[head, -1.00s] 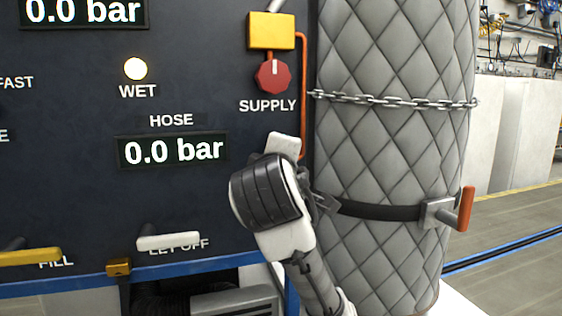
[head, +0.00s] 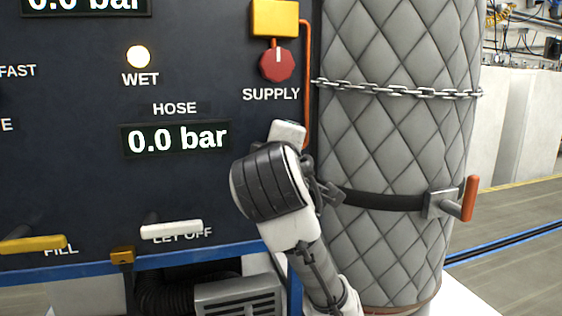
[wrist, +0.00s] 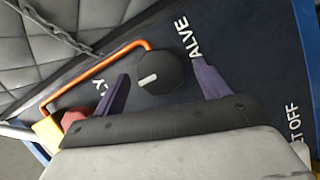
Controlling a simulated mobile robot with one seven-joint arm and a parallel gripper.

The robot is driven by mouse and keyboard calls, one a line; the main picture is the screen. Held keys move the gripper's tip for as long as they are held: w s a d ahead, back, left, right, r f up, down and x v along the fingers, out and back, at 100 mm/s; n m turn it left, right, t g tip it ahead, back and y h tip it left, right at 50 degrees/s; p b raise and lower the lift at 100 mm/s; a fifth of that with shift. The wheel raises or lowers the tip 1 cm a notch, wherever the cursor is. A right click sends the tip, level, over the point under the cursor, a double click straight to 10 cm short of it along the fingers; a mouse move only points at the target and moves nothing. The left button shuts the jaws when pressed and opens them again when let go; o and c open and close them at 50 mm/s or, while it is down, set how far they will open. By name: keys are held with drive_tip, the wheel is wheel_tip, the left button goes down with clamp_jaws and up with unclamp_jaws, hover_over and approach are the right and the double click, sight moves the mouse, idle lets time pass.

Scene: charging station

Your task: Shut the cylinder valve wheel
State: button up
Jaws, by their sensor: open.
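In the wrist view, a black round wheel (wrist: 162,73) with a white mark lies on the dark panel beside lettering ending in "ALVE". An orange pipe runs to it. My gripper (wrist: 160,68) is open and empty, with one dark finger on each side of the wheel in the picture. I cannot tell whether the fingers touch it. In the head view the wheel is hidden behind my arm, and the fingers cannot be made out clearly.
A red SUPPLY knob (head: 277,64) sits under a yellow box (head: 274,18). A quilted grey cylinder (head: 390,150) with a chain (head: 400,90) and strap (head: 385,199) stands to the right. White (head: 171,229) and yellow (head: 33,244) levers are lower left.

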drive_tip(key=s+r, duration=0.1)
drive_tip(key=s, duration=1.1)
drive_tip(key=shift+s+a+r+p, duration=0.15)
drive_tip(key=shift+s+a+p, duration=0.15)
drive_tip(key=shift+a, duration=0.15)
